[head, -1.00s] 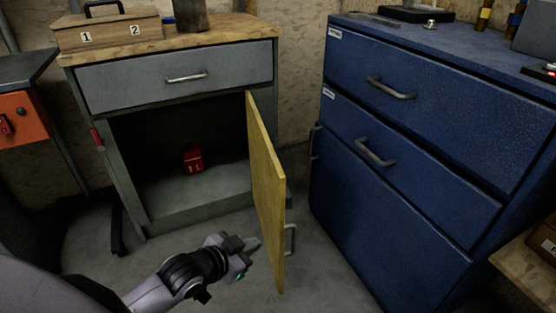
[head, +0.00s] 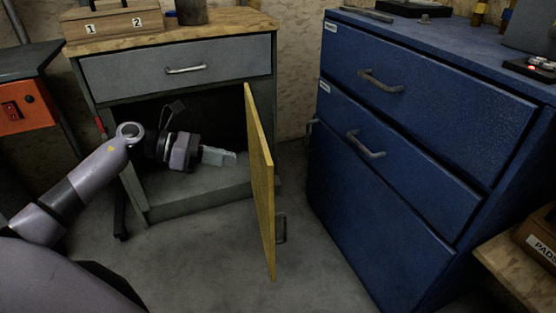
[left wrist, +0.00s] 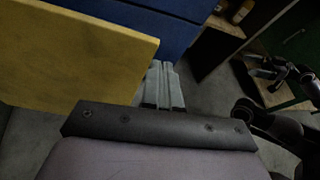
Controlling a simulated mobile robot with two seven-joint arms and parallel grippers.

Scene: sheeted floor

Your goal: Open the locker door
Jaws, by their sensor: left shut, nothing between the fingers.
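The grey locker (head: 146,205) stands at the left with its lower compartment open. Its door (head: 260,185) is swung out toward me, its yellow inner side facing left and its handle (head: 281,229) on the far side. My left gripper (head: 234,159) is shut and empty, in front of the opening and left of the door, pointing right toward the inner face. A small gap seems to remain. In the left wrist view the closed fingers (left wrist: 164,72) point past the yellow door (left wrist: 80,55).
A blue cabinet (head: 400,165) stands to the right, with floor between it and the door. A wooden box (head: 112,24) sits on the locker top. An orange unit (head: 27,105) is at far left, and a wooden shelf (head: 510,262) at lower right.

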